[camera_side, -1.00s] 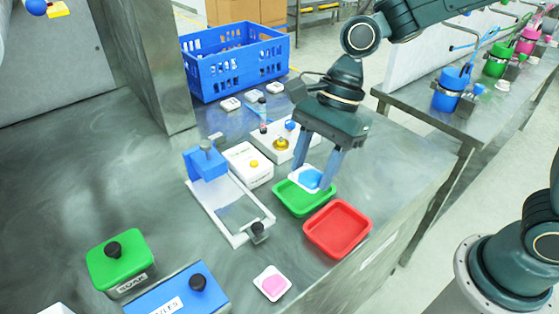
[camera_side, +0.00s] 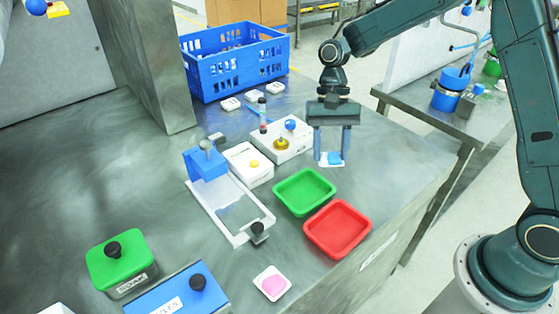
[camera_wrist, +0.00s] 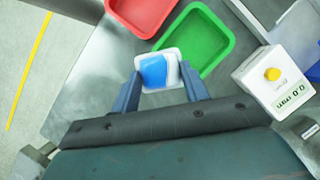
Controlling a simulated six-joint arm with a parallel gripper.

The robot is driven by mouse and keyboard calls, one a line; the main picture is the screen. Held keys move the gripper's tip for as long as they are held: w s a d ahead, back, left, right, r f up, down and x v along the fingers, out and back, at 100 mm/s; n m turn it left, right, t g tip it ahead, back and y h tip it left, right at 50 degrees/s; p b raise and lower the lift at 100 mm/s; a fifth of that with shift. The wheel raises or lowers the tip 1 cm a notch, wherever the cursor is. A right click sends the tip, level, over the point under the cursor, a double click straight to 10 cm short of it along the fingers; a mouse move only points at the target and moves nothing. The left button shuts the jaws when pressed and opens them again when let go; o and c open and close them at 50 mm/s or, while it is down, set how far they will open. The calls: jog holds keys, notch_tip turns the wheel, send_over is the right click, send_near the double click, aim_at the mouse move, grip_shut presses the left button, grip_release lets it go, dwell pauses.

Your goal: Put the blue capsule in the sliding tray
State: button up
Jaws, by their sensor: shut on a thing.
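The blue capsule (camera_side: 333,158) is a small white square piece with a blue top. My gripper (camera_side: 331,158) is shut on it, with a finger on each side, behind and right of the green tray. In the wrist view the capsule (camera_wrist: 157,71) sits between the two fingertips (camera_wrist: 160,82). A white frame with a grey plate, a blue block at its back and a black knob in front looks like the sliding tray (camera_side: 228,207); it stands left of my gripper, apart from it. The plate looks empty. I cannot tell the capsule's exact height.
The empty green tray (camera_side: 304,170) and red tray (camera_side: 371,232) lie between my gripper and the table's front edge. White devices (camera_side: 262,180) stand between gripper and frame. A pink-topped piece (camera_side: 258,282), green box (camera_side: 124,277) and blue box (camera_side: 167,297) are in front; a blue crate (camera_side: 205,84) is behind.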

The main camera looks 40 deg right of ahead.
jog(key=d+f+n, duration=0.2)
jog(key=d, duration=0.1)
jog(key=d+f+n+h, duration=0.1)
jog(key=d+f+n, duration=0.1)
jog(key=d, duration=0.2)
jog(key=d+f+n+g+h, duration=0.1)
jog(key=d+f+n, duration=0.1)
jog(key=d+f, duration=0.1)
jog(key=shift+w+d+n, duration=0.3)
jog(key=shift+d, duration=0.25)
jog(key=shift+d+f+n+h, duration=0.3)
jog(key=shift+d+n+h, duration=0.1)
jog(key=shift+d, duration=0.15)
jog(key=shift+a, duration=0.1)
